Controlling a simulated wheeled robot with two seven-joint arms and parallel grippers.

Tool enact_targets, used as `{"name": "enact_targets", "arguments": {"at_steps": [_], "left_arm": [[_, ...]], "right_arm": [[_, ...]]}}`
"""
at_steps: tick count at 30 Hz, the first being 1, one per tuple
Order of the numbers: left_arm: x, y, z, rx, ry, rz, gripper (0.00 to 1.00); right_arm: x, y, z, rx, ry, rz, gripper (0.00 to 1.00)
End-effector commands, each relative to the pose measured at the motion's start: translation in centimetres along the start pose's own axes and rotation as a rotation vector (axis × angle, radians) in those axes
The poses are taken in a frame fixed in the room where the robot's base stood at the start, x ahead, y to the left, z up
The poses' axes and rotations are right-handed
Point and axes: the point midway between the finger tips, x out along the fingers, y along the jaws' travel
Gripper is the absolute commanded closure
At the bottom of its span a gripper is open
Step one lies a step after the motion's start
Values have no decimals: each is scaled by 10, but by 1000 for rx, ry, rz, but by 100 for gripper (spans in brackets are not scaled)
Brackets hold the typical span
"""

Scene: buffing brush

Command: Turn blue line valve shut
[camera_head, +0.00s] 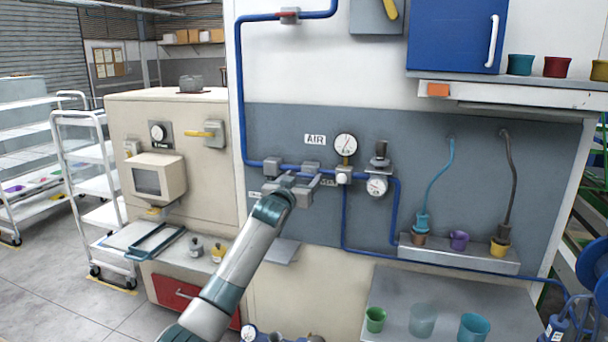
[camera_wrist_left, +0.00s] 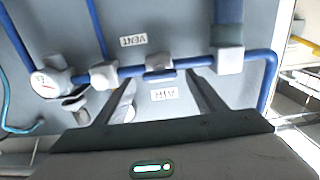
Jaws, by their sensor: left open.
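The blue line (camera_head: 245,110) runs down the grey panel and turns right behind my left gripper. A small grey valve fitting (camera_head: 312,167) sits on its level stretch, below the AIR label (camera_head: 315,139). The left wrist view shows the fitting (camera_wrist_left: 158,60) upside down, with a dark blue bar along it. My left gripper (camera_head: 298,187) is open in front of the panel, and its fingers (camera_wrist_left: 160,77) point at the fitting, one to each side. I cannot tell whether they touch it. The head view partly hides the fitting's lower side. My right gripper is not in view.
A larger block (camera_head: 271,165) and a regulator (camera_head: 343,175) flank the fitting on the line. Gauges (camera_head: 346,144) stand close on the right. A shelf with cups (camera_head: 458,241) juts out right of them. A beige cabinet (camera_head: 200,115) stands left.

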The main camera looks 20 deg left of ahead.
Motion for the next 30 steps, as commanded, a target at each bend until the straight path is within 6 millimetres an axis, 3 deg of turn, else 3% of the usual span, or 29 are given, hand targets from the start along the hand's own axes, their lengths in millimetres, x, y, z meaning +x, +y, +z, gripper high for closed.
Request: {"name": "enact_targets", "arguments": {"at_steps": [7,19,24,30], "left_arm": [[16,0,0,0,0,0,36],[18,0,0,0,0,0,36],[18,0,0,0,0,0,77],[18,0,0,3,0,0,77]], "right_arm": [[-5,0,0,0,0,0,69],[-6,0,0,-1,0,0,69],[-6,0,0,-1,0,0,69],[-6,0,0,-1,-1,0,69]]}}
